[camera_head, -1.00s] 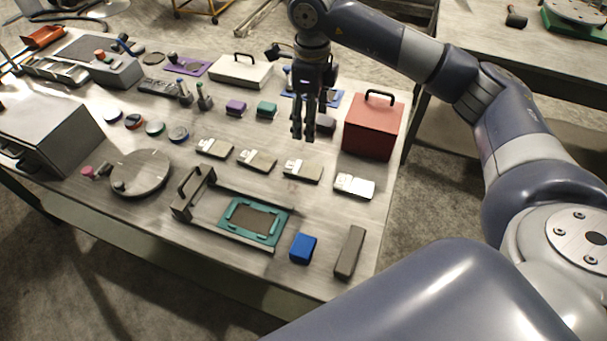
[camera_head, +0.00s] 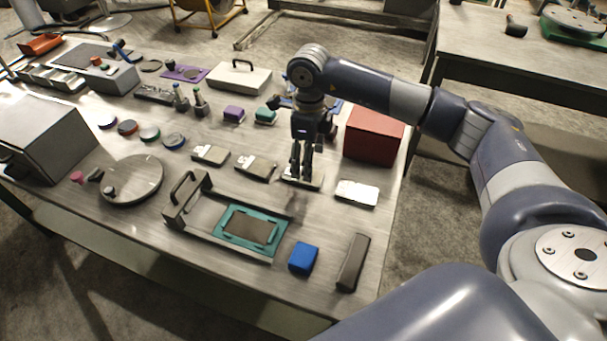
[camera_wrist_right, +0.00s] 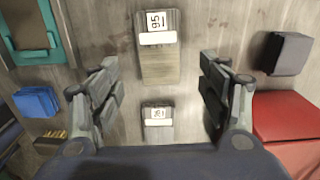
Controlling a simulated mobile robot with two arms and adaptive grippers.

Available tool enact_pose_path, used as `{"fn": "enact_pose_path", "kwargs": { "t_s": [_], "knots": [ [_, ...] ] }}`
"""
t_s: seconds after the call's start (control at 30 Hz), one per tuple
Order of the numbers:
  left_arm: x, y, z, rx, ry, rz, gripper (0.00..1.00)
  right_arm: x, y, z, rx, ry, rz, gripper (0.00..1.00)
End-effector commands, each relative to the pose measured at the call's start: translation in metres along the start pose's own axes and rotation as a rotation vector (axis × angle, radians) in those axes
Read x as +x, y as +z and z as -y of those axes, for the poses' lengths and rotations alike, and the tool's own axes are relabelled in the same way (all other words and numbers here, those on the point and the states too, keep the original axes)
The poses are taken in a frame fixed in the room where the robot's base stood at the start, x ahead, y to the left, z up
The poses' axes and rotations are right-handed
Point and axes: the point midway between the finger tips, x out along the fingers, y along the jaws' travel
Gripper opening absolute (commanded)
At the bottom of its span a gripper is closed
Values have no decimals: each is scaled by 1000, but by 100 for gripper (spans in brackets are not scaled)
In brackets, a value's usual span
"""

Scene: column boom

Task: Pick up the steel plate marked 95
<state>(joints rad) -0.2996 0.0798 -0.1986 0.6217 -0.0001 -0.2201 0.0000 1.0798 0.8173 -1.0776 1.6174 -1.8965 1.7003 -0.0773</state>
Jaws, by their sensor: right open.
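The steel plate marked 95 (camera_wrist_right: 158,66) lies flat on the bench, its white label and pale bar showing in the right wrist view. In the head view it is the third plate of a row (camera_head: 316,182), partly hidden by my fingers. My right gripper (camera_head: 302,174) is over it, pointing down. In the right wrist view the open fingers (camera_wrist_right: 159,62) stand either side of the plate, with gaps on both sides. I cannot tell the exact height above it. My left gripper is not in view.
A similar labelled plate (camera_wrist_right: 157,124) lies close by, the rightmost in the head view (camera_head: 357,193). Other plates (camera_head: 255,168) lie left. A red box (camera_head: 373,140) and dark block (camera_wrist_right: 286,53) stand behind. A teal frame (camera_head: 274,246) and blue block (camera_head: 303,258) are in front.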

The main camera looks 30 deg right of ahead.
Motion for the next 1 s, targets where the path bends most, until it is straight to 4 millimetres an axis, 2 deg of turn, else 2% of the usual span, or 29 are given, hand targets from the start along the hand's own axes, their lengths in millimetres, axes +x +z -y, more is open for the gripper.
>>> {"fn": "enact_pose_path", "kwargs": {
  "t_s": [0.17, 0.3, 0.6, 0.67, 0.9, 0.93, 1.0],
  "knots": [
    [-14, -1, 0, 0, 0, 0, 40, 22, 10, -1, 0, 4, -3, 70],
    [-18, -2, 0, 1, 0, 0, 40, 42, 11, 0, -1, 2, -2, 70],
    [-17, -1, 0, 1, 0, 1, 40, 49, 11, 0, 0, 0, -1, 70],
    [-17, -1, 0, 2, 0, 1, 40, 49, 11, 0, -1, 0, -1, 59],
    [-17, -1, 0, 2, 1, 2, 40, 48, 11, 0, -1, 0, 0, 4],
    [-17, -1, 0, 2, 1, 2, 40, 47, 12, 1, 0, -1, 2, 0],
    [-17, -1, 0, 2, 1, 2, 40, 47, 12, 1, 0, -1, 2, 0]
  ]
}}
